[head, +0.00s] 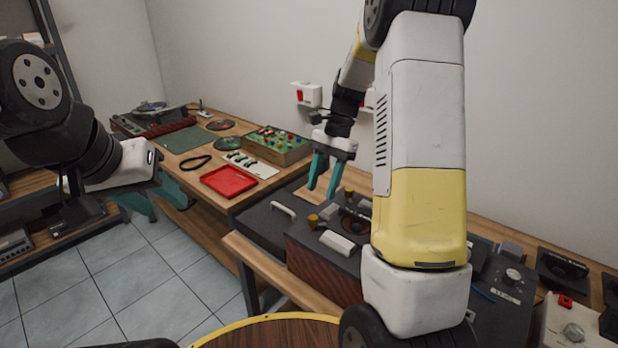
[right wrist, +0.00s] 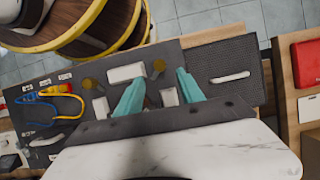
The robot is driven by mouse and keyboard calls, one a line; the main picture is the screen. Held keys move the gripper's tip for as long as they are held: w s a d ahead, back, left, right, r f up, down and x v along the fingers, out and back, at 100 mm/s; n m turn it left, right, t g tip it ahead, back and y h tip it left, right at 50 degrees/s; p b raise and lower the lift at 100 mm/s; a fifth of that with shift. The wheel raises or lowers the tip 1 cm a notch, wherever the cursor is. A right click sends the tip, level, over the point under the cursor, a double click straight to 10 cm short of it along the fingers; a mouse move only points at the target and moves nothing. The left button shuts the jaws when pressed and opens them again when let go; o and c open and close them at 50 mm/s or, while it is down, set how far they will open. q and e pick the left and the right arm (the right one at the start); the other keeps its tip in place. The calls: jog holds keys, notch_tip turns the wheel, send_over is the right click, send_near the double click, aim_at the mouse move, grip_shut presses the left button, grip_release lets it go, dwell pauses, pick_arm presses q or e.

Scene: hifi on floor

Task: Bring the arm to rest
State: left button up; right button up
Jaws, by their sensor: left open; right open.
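My right arm (head: 418,150) fills the right middle of the head view and reaches over the workbench. My right gripper (head: 320,190) has its two teal fingers apart, pointing down, with nothing seen between them. In the right wrist view the open fingers (right wrist: 160,82) are over a dark panel (right wrist: 75,120) with brass knobs and white blocks. I cannot tell whether the fingertips touch anything. My left arm enters at the left; my left gripper (head: 155,200) is open, its teal fingers partly hidden behind the white wrist, low beside the bench.
A dark unit with a white handle (head: 283,208) and a wood-sided unit (head: 325,272) stand on the bench. A red tray (head: 228,182) and a green knobbed box (head: 278,146) lie further back. Tiled floor (head: 170,285) is open at lower left.

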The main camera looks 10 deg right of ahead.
jog(key=s+a+r+n+t, duration=0.1)
jog(key=s+r+n+t, duration=0.3)
jog(key=s, duration=0.5)
jog(key=s+a+r+n+t+h, duration=0.1)
jog(key=s+a+r+n+t, duration=0.1)
jog(key=s+r+n+t, duration=0.2)
jog(key=s+r+n, duration=0.3)
jog(key=s+r, duration=0.2)
jog(key=s, duration=0.1)
jog(key=shift+s+r+t, duration=0.3)
jog(key=shift+t, duration=0.1)
